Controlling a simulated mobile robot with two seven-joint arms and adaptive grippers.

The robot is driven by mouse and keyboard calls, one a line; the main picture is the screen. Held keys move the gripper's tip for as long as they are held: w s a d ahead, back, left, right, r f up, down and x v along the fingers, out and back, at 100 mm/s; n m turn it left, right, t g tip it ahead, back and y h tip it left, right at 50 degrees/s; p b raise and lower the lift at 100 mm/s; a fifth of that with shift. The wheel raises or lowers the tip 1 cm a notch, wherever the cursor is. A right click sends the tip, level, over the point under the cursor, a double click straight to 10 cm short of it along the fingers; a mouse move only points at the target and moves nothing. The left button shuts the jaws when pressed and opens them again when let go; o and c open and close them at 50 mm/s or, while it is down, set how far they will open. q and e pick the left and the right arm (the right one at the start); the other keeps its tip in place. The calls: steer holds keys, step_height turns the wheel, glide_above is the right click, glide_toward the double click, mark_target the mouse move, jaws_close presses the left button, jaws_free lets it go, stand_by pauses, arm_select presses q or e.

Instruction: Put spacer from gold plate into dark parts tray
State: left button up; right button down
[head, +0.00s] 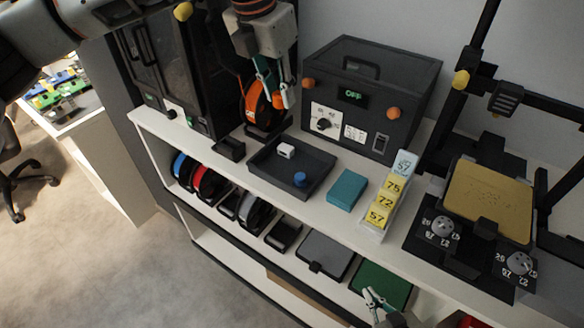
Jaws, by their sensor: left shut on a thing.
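The dark parts tray (264,173) lies on the white bench top, in front of the dark oven-like box. A white block (286,150) and a blue round piece (300,179) are in it. The gold plate (491,200) is on the printer at the right, and its visible surface looks bare. My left gripper (273,88) is above and behind the tray, in front of an orange spool (256,108). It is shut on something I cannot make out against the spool. My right gripper (376,298) is low at the bottom edge, its fingers apart, over a green panel.
A dark box with a display (369,96) stands behind the tray. A teal block (347,189) and a rack of numbered yellow cards (383,207) stand right of it. Printer frame bars rise at the right. Several spools sit on the shelf below. Open floor is at lower left.

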arm_select(q)
steer(key=d+n, duration=0.2)
steer(key=n, duration=0.1)
steer(key=p, duration=0.1)
glide_toward(293, 167)
steer(key=shift+y, duration=0.4)
steer(key=x, duration=0.6)
steer(key=shift+d, duration=0.3)
steer(key=shift+f, duration=0.1)
steer(key=o, duration=0.8)
steer(key=shift+f, duration=0.1)
